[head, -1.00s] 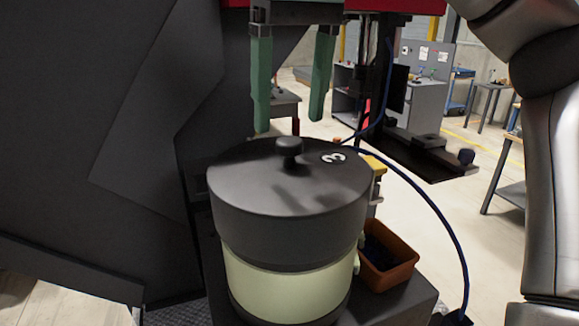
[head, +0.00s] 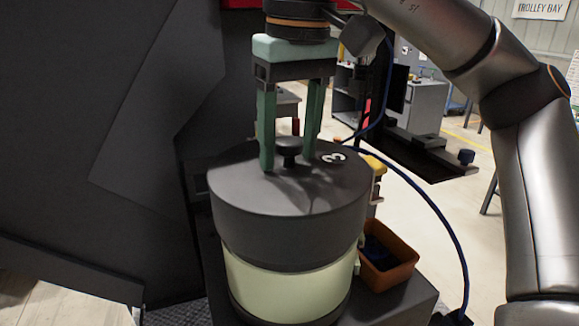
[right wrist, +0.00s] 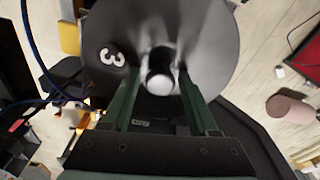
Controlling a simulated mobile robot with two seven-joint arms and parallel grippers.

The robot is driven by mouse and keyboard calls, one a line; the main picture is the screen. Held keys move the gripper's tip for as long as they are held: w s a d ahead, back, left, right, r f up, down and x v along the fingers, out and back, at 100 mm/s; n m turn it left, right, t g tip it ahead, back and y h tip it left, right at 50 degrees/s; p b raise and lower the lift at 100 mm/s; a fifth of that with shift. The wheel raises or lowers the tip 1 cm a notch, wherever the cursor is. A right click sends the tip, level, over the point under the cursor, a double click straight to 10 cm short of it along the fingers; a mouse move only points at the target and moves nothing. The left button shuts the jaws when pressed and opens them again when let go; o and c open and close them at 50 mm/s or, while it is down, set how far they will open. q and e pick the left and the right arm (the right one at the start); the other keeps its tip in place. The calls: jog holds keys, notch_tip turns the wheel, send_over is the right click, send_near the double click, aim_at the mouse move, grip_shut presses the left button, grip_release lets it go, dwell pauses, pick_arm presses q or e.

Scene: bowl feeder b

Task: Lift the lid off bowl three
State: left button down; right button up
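The dark grey lid (head: 240,189) marked with a white 3 sits on bowl three (head: 285,285), a pale cylinder in the head view. A small black knob (head: 289,148) stands at the lid's centre. My right gripper (head: 289,165) has green fingers. It is open, pointing down, with one finger on each side of the knob and gaps between. In the right wrist view the lid (right wrist: 215,40) fills the top, and the knob (right wrist: 160,80) shows between the two finger tips, apart from both. My left gripper is not in view.
An orange bin (head: 388,262) with dark blue contents stands right of the bowl. A blue cable (head: 440,220) arcs down on the right. A large dark panel (head: 90,130) closes off the left. A black bracket (head: 425,150) juts out behind at the right.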

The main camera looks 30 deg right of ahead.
grip_shut()
jog(key=shift+r, duration=0.15)
dwell(0.6)
